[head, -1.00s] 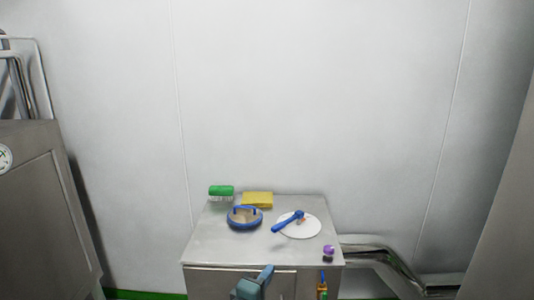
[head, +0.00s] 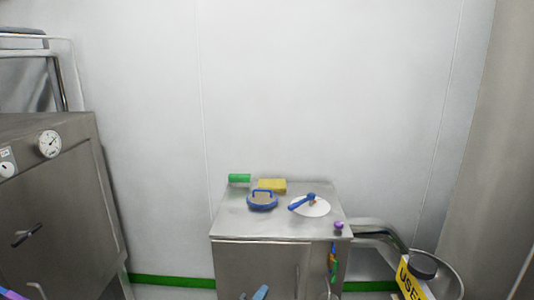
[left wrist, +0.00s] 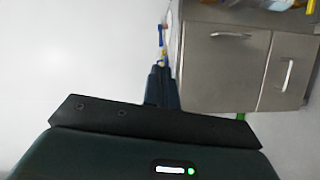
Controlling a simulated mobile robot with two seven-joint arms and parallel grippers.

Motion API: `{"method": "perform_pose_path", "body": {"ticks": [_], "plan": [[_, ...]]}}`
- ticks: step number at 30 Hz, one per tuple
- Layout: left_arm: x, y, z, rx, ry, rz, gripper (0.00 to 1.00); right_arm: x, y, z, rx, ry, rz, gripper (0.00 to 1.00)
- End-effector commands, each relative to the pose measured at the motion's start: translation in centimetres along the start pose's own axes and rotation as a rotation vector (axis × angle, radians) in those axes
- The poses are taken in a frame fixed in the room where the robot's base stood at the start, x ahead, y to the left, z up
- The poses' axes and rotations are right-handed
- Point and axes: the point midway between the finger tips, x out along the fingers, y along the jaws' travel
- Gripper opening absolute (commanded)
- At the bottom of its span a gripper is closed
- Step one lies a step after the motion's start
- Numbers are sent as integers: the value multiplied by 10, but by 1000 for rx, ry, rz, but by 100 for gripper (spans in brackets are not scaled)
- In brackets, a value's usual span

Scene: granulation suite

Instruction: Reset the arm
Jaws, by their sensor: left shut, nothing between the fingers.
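My left gripper (head: 261,292) shows only as a small blue-grey tip at the bottom edge of the head view, in front of the steel cabinet (head: 250,262). In the left wrist view its dark fingers (left wrist: 160,72) are together and hold nothing. They point toward a spot beside the cabinet, which looks turned in that view. My right gripper is not in view.
On the cabinet top are a green brush (head: 239,178), a yellow sponge (head: 272,185), a blue-rimmed round item (head: 262,201), a white disc (head: 316,208) with a blue-handled tool (head: 301,202), and a purple knob (head: 339,225). A gauged steel unit (head: 60,190) stands left; a yellow sign (head: 412,282) stands right.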

Motion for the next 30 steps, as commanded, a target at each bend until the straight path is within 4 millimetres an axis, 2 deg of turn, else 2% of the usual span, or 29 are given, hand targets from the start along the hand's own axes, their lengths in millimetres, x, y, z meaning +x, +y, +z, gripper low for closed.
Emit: {"method": "perform_pose_path", "body": {"ticks": [1,5,8,12,15,18,21,23,30], "plan": [[-16,-11,2,63,-3,-27,0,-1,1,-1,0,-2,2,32],[-59,-41,8,267,-25,-107,0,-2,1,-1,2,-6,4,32],[-102,-64,12,457,-58,-184,0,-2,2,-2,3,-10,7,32],[-177,-92,18,785,-142,-314,0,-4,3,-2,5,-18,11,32],[-226,-103,19,1001,-217,-395,0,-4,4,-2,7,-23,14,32],[-259,-107,18,1156,-279,-450,0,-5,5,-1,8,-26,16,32],[-277,-108,17,1243,-318,-478,0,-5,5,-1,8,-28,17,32],[-282,-109,17,1268,-328,-485,0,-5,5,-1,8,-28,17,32],[-282,-109,17,1268,-328,-485,0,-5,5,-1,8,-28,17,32]]}}
